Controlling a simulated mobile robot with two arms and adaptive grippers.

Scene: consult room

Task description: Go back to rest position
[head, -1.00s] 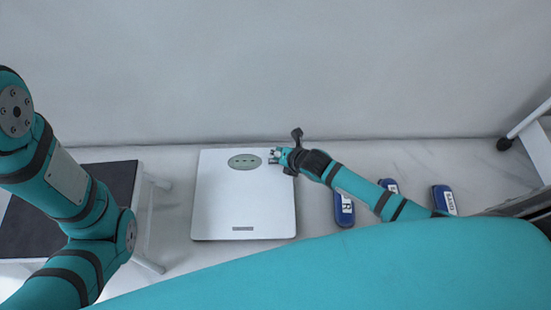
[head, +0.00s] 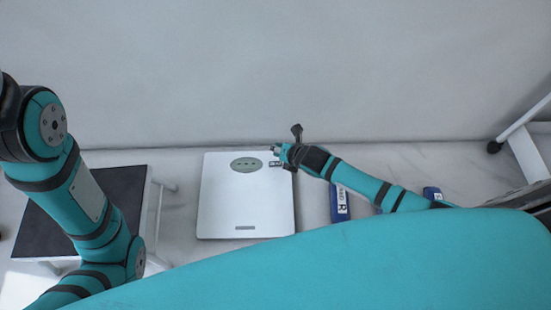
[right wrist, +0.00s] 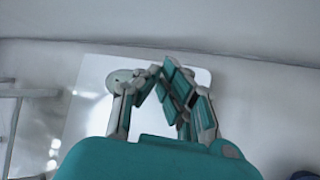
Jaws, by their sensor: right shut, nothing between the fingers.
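My right gripper (head: 276,150) is at the end of the right arm, over the upper right edge of a white scale (head: 245,205) on the floor. In the right wrist view its fingers (right wrist: 165,72) come together at the tips with nothing between them, and the scale (right wrist: 88,105) lies beyond them. I cannot tell from the head view how high the gripper is above the scale. My left arm (head: 85,205) is folded at the left of the head view; its gripper is outside the picture.
A dark-topped step stool (head: 50,225) stands at the left, below my left arm. Blue objects lie on the floor by my right arm: one labelled R (head: 340,205) and another (head: 432,193). A white stand leg with a caster (head: 494,146) is at the right. A wall runs behind.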

